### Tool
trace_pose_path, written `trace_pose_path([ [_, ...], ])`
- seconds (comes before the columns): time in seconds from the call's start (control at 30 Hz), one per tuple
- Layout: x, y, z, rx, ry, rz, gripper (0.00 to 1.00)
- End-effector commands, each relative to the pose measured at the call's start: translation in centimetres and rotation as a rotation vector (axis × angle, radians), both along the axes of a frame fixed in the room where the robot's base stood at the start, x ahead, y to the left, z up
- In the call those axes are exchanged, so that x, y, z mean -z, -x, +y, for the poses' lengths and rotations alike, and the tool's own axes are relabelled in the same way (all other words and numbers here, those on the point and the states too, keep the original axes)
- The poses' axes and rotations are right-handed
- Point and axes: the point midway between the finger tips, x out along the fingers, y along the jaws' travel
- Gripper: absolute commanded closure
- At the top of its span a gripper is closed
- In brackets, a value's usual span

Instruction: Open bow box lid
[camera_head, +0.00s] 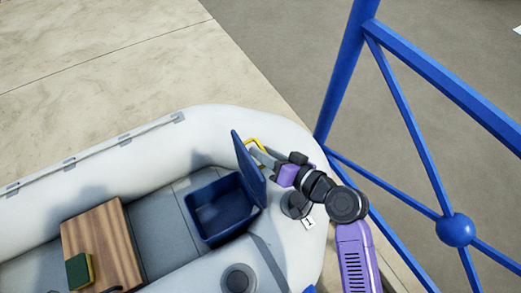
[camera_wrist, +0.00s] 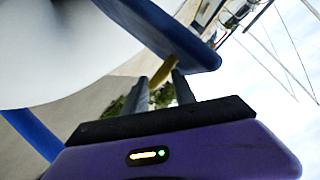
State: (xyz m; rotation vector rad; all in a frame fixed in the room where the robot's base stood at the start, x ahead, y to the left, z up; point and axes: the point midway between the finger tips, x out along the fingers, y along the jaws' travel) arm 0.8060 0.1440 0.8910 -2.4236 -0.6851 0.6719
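The bow box (camera_head: 206,228) is a dark blue open-topped box on the boat floor, near the bow. Its blue lid (camera_head: 247,168) stands raised, roughly upright, on the box's right side, so the inside shows. A yellow handle (camera_head: 256,143) is on the lid's outer face. My gripper (camera_head: 262,157) is on the right of the lid, at the handle. In the wrist view the lid (camera_wrist: 165,35) crosses the top. The two grey fingers (camera_wrist: 160,85) stand apart, with the yellow handle (camera_wrist: 162,72) between their tips. Firm contact is not clear.
The grey inflatable boat's tube (camera_head: 130,150) curves around the box. A wooden seat (camera_head: 103,245) with a green and yellow block (camera_head: 79,270) lies to the left. A round dark fitting (camera_head: 295,205) is under my arm. Blue railing (camera_head: 400,120) rises on the right.

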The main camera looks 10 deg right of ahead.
Motion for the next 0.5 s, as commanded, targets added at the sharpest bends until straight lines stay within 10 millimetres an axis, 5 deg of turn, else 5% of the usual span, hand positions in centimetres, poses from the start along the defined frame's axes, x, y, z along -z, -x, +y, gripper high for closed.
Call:
trace_pose_path([
  [0.23,-1.0,3.2,-2.4,0.0,0.0,0.002,0.67],
  [0.5,-1.8,4.7,-3.6,0.0,0.0,0.002,0.67],
])
